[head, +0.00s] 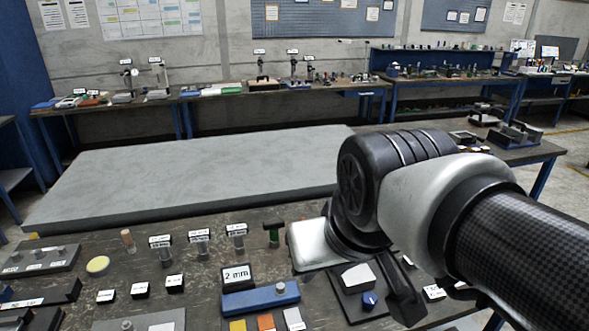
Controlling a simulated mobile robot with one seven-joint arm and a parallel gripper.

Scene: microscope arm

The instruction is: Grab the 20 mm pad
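My arm comes in from the right, and its wrist hangs over the dark bench. Part of my gripper (402,292) shows below the wrist as a dark finger-like shape pointing down. The rest is hidden, and I cannot tell if it is open or shut. I cannot pick out a pad marked 20 mm. A black-framed sign (237,275) reads "2 mm" and stands behind a blue bar (258,298). In front of the bar lie a yellow piece (238,325), an orange piece (266,322) and a pale piece (294,319), cut off by the lower edge; their markings are unreadable.
A large grey surface plate (200,170) fills the back of the bench. Small labelled blocks (138,289) and upright labelled pieces (199,242) stand at the front left. A black holder with a blue knob (369,299) sits by my gripper. Other benches line the wall.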

